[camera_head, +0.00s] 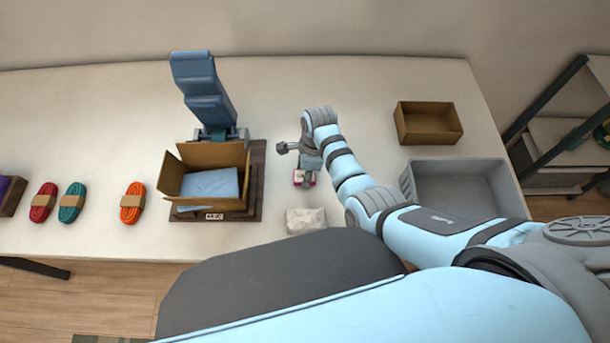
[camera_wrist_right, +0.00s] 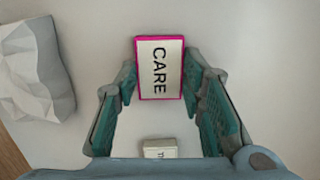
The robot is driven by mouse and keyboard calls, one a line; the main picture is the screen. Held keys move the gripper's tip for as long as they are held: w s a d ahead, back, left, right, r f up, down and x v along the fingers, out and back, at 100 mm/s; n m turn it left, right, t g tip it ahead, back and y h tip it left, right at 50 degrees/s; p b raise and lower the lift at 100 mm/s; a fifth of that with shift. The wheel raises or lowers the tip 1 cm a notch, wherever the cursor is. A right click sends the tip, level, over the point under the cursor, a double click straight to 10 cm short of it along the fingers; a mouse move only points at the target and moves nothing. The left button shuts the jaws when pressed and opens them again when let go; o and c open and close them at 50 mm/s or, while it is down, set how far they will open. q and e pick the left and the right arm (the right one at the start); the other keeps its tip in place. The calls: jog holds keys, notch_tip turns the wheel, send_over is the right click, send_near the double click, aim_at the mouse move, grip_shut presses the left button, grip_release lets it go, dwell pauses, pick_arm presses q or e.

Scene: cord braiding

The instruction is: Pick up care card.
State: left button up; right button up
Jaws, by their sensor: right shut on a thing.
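The care card (camera_head: 299,178) is a small white block with a pink border, low at the table top in the middle of the head view. In the right wrist view the care card (camera_wrist_right: 160,68) shows its face with the word CARE. My right gripper (camera_head: 306,172) is shut on it, one finger along each long side. The right gripper's fingers (camera_wrist_right: 160,78) show in the wrist view too. I cannot tell whether the card is clear of the table. My left gripper is not in view.
A white crumpled lump (camera_head: 305,220) lies in front of the card. An open cardboard box (camera_head: 247,178) with blue cloth stands left. A grey bin (camera_head: 408,185) and a brown tray (camera_head: 430,140) are right.

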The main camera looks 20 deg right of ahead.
notch_tip(320, 180, up, 10)
jog(key=p, duration=0.2)
jog(key=shift+p, duration=0.35)
jog(key=shift+f, duration=0.1)
